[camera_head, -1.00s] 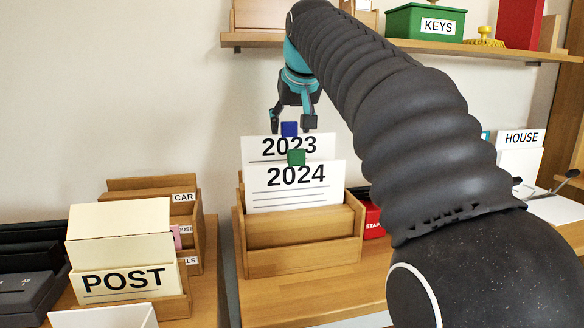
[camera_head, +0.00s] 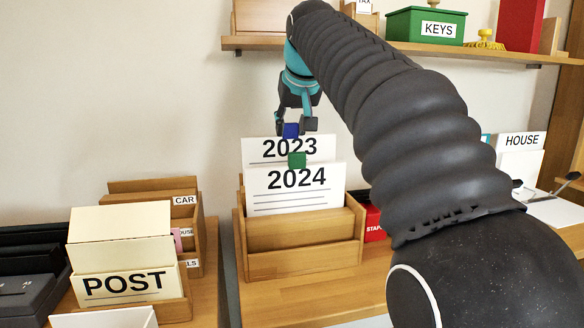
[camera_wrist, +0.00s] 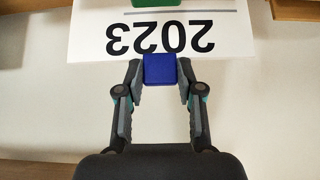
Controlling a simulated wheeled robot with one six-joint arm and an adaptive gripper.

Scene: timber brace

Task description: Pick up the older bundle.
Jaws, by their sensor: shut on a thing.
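The 2023 bundle (camera_head: 262,151) stands upright behind the 2024 bundle (camera_head: 257,203) in a wooden holder (camera_head: 300,262). A blue block-shaped clip (camera_head: 290,131) is on top of the 2023 bundle. A green one (camera_head: 297,160) is on top of the 2024 bundle. My gripper (camera_head: 294,126) is above the holder, its fingers closed on either side of the blue clip. In the wrist view my gripper (camera_wrist: 160,76) is shut on the blue clip (camera_wrist: 160,69), with the 2023 label (camera_wrist: 215,36) upside down behind it.
A wooden shelf (camera_head: 400,48) with a green KEYS box (camera_head: 425,24) is above. A POST box (camera_head: 120,285) and CAR box (camera_head: 180,190) stand left. A HOUSE folder (camera_head: 520,165) stands farther right.

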